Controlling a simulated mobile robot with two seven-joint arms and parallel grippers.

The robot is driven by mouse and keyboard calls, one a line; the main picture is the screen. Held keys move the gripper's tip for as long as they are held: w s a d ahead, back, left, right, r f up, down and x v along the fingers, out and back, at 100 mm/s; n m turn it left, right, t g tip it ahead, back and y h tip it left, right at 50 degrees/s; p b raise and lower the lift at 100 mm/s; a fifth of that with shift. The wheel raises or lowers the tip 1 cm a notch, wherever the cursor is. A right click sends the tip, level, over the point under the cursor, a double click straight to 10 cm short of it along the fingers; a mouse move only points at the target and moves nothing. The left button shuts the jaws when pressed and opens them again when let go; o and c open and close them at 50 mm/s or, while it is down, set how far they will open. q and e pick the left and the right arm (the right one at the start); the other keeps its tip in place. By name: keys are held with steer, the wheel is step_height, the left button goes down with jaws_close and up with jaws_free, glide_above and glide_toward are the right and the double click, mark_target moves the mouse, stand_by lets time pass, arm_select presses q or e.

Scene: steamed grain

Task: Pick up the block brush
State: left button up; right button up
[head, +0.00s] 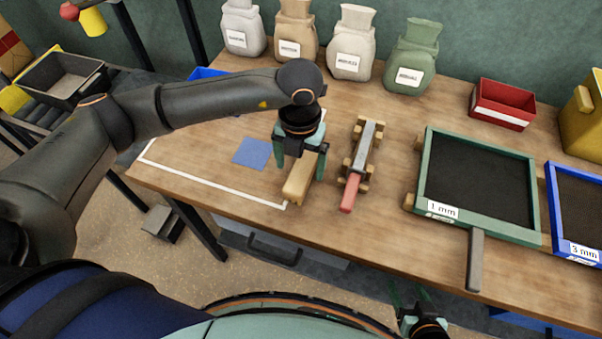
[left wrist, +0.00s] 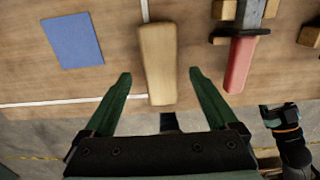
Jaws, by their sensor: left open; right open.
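In the left wrist view the block brush (left wrist: 157,60) lies lengthwise between the open fingers (left wrist: 160,74), with a gap on both sides; contact cannot be seen. My right gripper (head: 411,290) is open and empty, low in front of the bench.
A red-handled tool (head: 350,190) rests on wooden supports just right of the block. A blue square (head: 252,153) lies to its left. Green-framed (head: 530,155) and blue-framed (head: 552,215) sieves stand to the right. Several sacks and a red bin (head: 502,104) line the back.

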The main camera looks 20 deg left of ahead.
mark_target(300, 173)
arm_select(q)
steer(key=f, duration=0.4)
steer(key=shift+s, duration=0.2)
jaws_close()
stand_by(0.5)
steer(key=shift+r, duration=0.1)
steer(key=shift+d+r, duration=0.1)
steer(key=shift+r, duration=0.45)
steer(key=s+r, duration=0.1)
steer(key=r, duration=0.1)
steer(key=s+r, duration=0.2)
steer(key=r, duration=0.1)
steer(key=s+r, duration=0.2)
steer(key=r, duration=0.1)
steer(key=shift+a, duration=0.25)
steer(key=s+r+b, duration=0.1)
steer(key=s+r, duration=0.2)
steer(key=s, duration=0.6)
steer(key=shift+a+r, duration=0.35)
steer(key=shift+r, duration=0.05)
